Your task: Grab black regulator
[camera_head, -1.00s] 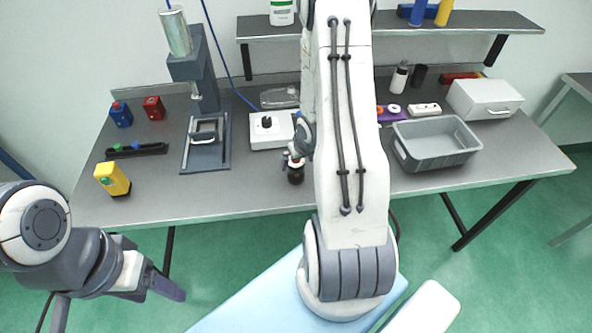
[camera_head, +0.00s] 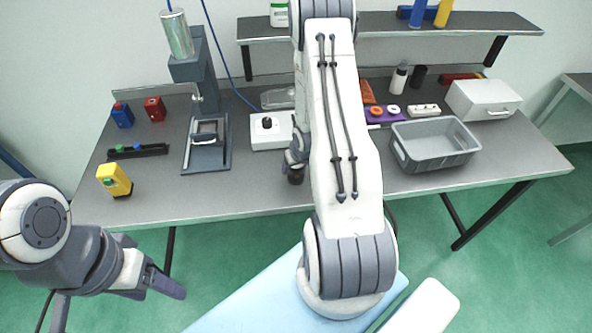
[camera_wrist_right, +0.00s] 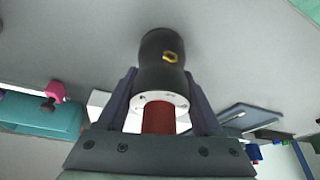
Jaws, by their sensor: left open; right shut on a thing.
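The black regulator (camera_wrist_right: 163,50) is in the right wrist view, a dark rounded body with a yellow hexagonal mark, a white ring and a red section. My right gripper (camera_wrist_right: 162,76) has one finger on each side of it and is shut on it. In the head view the regulator (camera_head: 295,175) shows as a small dark shape by the table's front, under my right gripper (camera_head: 294,165), which hides its upper part. Its base appears to be at the tabletop. My left gripper (camera_head: 160,284) is open and empty, in front of the table at the lower left.
A white box with a black knob (camera_head: 267,130) stands just behind the regulator. A press stand (camera_head: 206,150) is to its left, with a yellow block (camera_head: 115,180) further left. A grey bin (camera_head: 434,145) is at right. The table's front edge is close.

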